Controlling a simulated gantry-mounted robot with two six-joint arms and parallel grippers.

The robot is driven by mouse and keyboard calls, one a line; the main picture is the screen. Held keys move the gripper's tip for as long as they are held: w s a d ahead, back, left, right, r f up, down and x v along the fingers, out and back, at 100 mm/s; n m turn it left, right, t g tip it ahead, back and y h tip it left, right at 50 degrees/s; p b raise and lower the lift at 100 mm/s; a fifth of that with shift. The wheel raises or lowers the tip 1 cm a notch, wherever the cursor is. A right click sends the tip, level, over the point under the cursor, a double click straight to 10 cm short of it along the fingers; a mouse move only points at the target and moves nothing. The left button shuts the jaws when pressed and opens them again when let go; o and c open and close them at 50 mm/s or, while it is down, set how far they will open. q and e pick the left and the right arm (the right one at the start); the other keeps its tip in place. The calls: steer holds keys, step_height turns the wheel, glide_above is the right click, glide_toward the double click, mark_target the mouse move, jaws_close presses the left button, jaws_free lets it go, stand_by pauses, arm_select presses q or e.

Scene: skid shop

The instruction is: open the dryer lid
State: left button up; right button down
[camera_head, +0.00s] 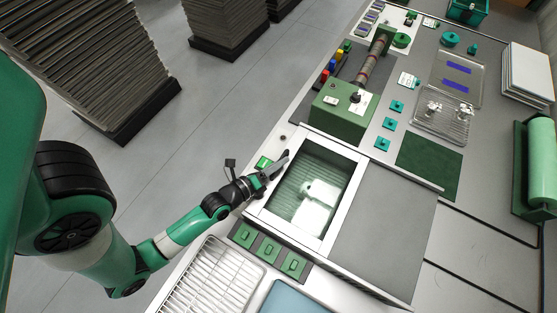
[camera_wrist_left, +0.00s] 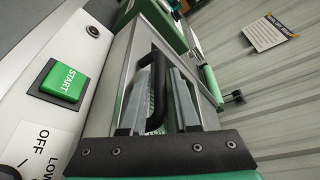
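The dryer lid (camera_head: 352,168) is a white-framed panel with a glass window, lying flat and shut on the machine in the head view. My left gripper (camera_head: 279,164) is at the lid's left edge. In the left wrist view, a black curved handle (camera_wrist_left: 156,92) stands between the two grey fingers of my left gripper (camera_wrist_left: 160,80). The fingers are apart, with a gap showing on the handle's right; whether the left finger touches it I cannot tell. In the head view the gripper hides the handle. My right gripper is in neither view.
A green START button (camera_wrist_left: 63,82) sits close beside the gripper. Green switches (camera_head: 268,246) and a wire rack (camera_head: 212,280) lie in front. A green unit with a roller (camera_head: 340,112) stands behind the lid. A grey flat panel (camera_head: 385,225) lies right of it.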

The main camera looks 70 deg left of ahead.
arm_select(q)
jaws_close()
stand_by(1.4)
